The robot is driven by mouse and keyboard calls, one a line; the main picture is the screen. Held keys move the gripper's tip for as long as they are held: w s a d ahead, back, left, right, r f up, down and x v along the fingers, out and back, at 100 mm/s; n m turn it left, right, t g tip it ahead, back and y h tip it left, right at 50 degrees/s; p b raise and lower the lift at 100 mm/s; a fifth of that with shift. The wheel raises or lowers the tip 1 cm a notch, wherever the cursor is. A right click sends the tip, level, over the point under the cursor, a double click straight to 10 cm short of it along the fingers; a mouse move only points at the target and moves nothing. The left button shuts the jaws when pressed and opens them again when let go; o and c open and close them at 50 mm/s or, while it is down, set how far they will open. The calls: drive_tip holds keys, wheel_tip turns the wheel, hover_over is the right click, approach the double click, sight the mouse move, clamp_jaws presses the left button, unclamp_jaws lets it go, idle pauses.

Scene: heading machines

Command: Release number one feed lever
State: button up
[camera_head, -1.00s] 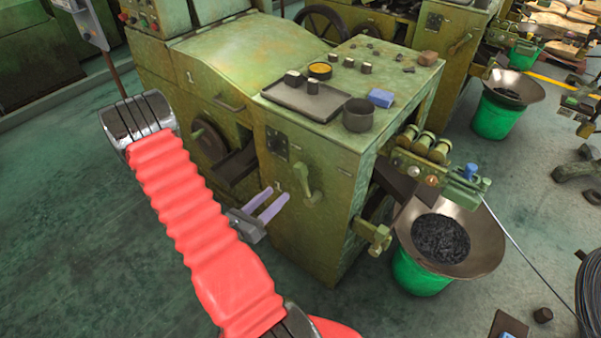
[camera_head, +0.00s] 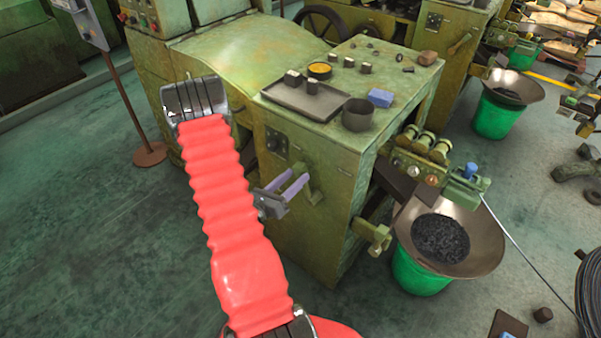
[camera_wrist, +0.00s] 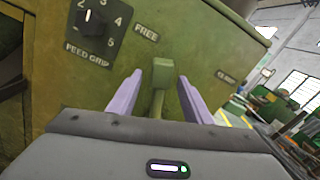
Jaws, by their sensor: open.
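The green feed lever (camera_head: 314,188) is on the front panel of the nearest green machine (camera_head: 340,226). In the wrist view the lever (camera_wrist: 160,75) points up the picture, with a squared knob at its top end. My gripper (camera_head: 290,184) is open, with its two purple fingers pointing at the panel. In the wrist view my gripper (camera_wrist: 158,98) has one finger on each side of the lever, with a gap showing on both sides. The lever's lower part is hidden behind my gripper's body. A "FREE" label (camera_wrist: 146,33) is left of the knob.
A feed grip dial (camera_wrist: 93,18) is left of the lever. A tray (camera_head: 300,99), a dark cup (camera_head: 357,115) and a blue block (camera_head: 380,97) are on the machine's top. A green bucket (camera_head: 415,273) stands at its right. Open floor lies to the left.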

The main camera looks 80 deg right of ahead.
sight(297, 175)
drive_tip(key=shift+x, duration=1.9)
drive_tip(key=shift+c, duration=0.6)
clamp_jaws()
